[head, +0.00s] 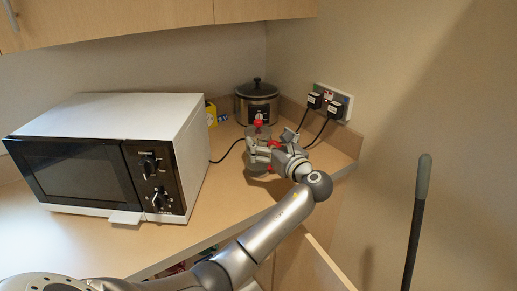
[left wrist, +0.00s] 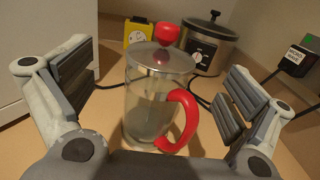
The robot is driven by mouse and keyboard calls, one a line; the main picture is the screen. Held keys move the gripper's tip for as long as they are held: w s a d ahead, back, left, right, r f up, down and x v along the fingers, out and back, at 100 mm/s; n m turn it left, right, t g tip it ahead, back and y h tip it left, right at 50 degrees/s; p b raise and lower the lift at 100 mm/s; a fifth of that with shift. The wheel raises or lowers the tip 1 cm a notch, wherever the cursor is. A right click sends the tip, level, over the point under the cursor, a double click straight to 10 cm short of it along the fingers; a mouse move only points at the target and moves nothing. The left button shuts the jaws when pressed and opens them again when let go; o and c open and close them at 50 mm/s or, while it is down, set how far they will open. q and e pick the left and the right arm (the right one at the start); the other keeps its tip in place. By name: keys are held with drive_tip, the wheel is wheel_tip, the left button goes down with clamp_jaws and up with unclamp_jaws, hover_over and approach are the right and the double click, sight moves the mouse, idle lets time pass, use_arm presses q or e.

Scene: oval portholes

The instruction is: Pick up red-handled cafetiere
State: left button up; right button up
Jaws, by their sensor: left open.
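The red-handled cafetiere (left wrist: 148,105) stands upright on the counter in the left wrist view. It has a clear glass body, a metal lid with a red knob and a red handle on its right side. My left gripper (left wrist: 160,95) is open, with one finger on each side of the cafetiere and visible gaps to both. In the head view my left gripper (head: 262,150) reaches over the counter and hides most of the cafetiere; its red knob (head: 258,122) shows just beyond the fingers. My right gripper is not in view.
A white microwave (head: 120,160) stands to the left on the counter (head: 222,197). A slow cooker (head: 257,102) and a yellow box (head: 211,113) stand behind the cafetiere. Plugs with black cables (head: 324,103) are on the right wall. Cupboards hang above.

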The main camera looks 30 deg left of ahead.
sight(258, 130)
use_arm(q)
drive_tip(key=x, duration=0.5)
drive_tip(key=p+x, duration=0.1)
drive_tip(key=x, duration=0.1)
drive_tip(key=shift+w+f, duration=0.25)
drive_tip(key=shift+f, duration=0.1)
drive_tip(key=c, duration=1.9)
drive_tip(key=shift+r, duration=0.1)
